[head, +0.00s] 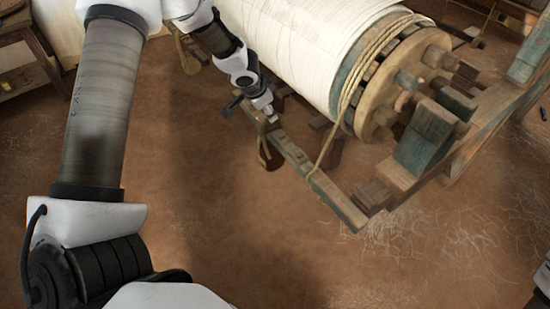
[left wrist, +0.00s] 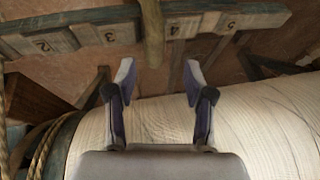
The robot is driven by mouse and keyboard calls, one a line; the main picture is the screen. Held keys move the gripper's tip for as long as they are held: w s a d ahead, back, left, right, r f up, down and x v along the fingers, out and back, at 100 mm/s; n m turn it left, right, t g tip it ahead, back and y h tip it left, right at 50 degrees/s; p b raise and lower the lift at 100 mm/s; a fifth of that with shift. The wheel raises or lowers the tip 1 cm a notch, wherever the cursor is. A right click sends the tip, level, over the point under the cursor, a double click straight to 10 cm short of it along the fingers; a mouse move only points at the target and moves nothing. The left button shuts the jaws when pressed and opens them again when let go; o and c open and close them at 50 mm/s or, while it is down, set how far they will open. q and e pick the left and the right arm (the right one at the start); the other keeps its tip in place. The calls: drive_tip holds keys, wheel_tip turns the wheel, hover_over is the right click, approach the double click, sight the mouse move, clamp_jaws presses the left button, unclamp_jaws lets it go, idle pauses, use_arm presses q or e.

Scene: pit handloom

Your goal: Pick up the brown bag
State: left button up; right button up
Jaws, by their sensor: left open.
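A brown bag (head: 270,156) hangs at the side of a wooden beam (head: 318,178), below the far end of my left arm in the head view. In the left wrist view a tan, strap-like piece (left wrist: 152,32) crosses the beam (left wrist: 112,34); it looks like part of the bag, whose body I cannot make out there. My left gripper (left wrist: 159,78) is open and empty. Its fingertips point at the strap, which lies beyond them and roughly between them. In the head view the left gripper (head: 264,108) is small, just above the beam and bag.
A large roll of pale cloth (head: 300,45) with a wooden end wheel (head: 393,100) lies close beside the left gripper. A rope (head: 350,85) runs from it to the beam. A wooden frame (head: 425,140) stands at right. The brown floor (head: 270,240) in front is clear.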

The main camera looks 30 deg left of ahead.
use_arm(q)
drive_tip(key=shift+w+f, duration=0.1)
drive_tip(key=shift+f, duration=0.35)
drive_tip(key=p+x, duration=0.1)
drive_tip(key=x, duration=0.4)
drive_tip(key=shift+w+d+p, duration=0.25)
drive_tip(key=shift+p, duration=0.1)
drive_tip(key=shift+s, duration=0.1)
clamp_jaws()
drive_tip(key=shift+r, duration=0.1)
